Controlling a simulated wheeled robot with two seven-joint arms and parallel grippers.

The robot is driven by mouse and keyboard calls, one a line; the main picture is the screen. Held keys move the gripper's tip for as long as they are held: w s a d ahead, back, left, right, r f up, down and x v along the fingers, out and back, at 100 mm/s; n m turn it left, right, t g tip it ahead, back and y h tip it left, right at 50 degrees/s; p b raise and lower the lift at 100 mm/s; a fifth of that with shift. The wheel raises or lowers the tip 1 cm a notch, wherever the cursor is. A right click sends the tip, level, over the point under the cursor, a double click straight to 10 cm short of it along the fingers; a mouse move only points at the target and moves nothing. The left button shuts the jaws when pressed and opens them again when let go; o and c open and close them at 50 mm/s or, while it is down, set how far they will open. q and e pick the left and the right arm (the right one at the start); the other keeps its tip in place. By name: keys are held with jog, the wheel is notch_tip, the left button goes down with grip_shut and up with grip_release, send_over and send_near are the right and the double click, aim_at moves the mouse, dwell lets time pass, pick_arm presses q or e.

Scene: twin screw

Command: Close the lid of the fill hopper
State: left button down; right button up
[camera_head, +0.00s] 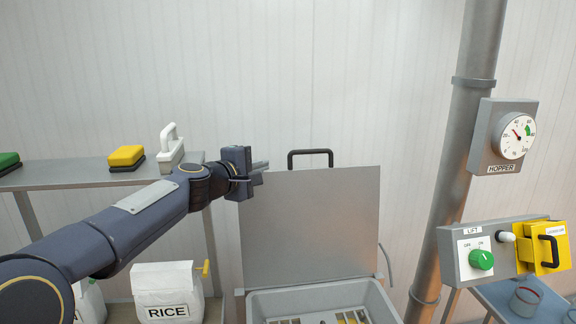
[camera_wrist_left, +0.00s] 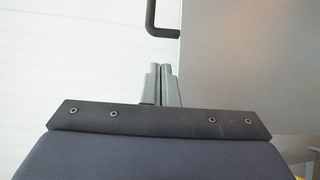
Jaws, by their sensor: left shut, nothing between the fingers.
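The hopper lid (camera_head: 310,225) is a grey metal panel standing upright, open, behind the fill hopper (camera_head: 320,297). A black handle (camera_head: 310,153) sits on the lid's top edge. My left gripper (camera_head: 262,165) is shut and empty at the lid's upper left corner, left of the handle. In the left wrist view the shut fingers (camera_wrist_left: 160,72) point toward the lid's edge, with the lid (camera_wrist_left: 240,70) on the right and part of the handle (camera_wrist_left: 155,20) above. I cannot tell whether the fingers touch the lid. My right gripper is not in view.
A grey shelf (camera_head: 75,177) at left holds a green brush, a yellow brush (camera_head: 126,158) and a white-handled tool (camera_head: 170,148). A rice bag (camera_head: 168,293) stands below.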

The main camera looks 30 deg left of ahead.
pick_arm(q)
jog(key=w+f+p, duration=0.1)
jog(key=w+p, duration=0.1)
jog(key=w, duration=0.6)
jog(key=shift+w+d+f, duration=0.15)
jog(key=shift+w+d, duration=0.05)
jog(key=shift+w, duration=0.2)
